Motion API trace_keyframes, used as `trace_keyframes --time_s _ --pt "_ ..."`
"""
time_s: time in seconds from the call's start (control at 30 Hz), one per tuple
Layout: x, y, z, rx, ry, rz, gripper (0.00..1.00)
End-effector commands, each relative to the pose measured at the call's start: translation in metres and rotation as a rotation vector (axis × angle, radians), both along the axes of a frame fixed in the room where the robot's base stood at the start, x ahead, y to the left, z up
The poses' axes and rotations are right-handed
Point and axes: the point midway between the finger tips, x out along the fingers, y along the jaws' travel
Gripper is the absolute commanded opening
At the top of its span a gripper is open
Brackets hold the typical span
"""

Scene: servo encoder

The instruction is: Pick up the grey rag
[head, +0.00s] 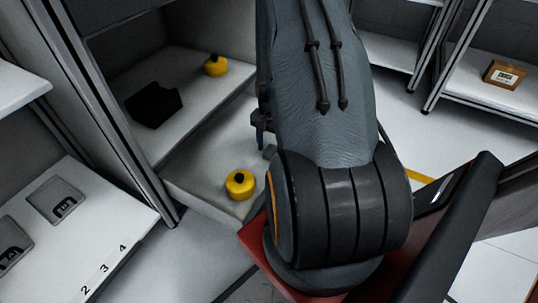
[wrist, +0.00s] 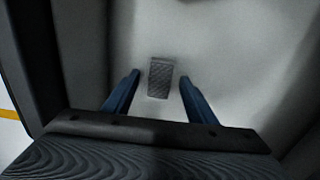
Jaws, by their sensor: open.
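The grey rag (wrist: 161,78) is a small, dark grey, textured rectangle lying on a pale surface in the wrist view. My gripper (wrist: 160,80) is open, with one blue finger on each side of the rag in the picture. I cannot tell whether the fingers are at the rag's height or above it. In the head view my gripper (head: 260,130) is mostly hidden behind my arm, over the pale shelf. A small grey patch (head: 269,151) beside it may be the rag, partly hidden by my arm.
Two yellow containers (head: 240,184) (head: 215,65) and a black object (head: 153,104) stand on the shelves (head: 190,190) left of my arm. A metal post (head: 130,120) rises at their left. A numbered shelf (head: 120,225) holds grey square items. A brown box (head: 504,74) sits far right.

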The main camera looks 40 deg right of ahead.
Motion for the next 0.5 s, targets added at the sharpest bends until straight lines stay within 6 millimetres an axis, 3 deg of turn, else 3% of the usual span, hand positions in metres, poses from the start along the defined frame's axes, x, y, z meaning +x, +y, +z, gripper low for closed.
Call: trace_keyframes --time_s 0.13,0.4,0.5 --pt "-0.0001 -0.0003 0.0011 0.000 0.000 0.000 0.52" --pt "-0.0002 -0.0003 0.0011 0.000 0.000 0.000 0.08" --pt "-0.0002 -0.0003 0.0011 0.000 0.000 0.000 0.04"
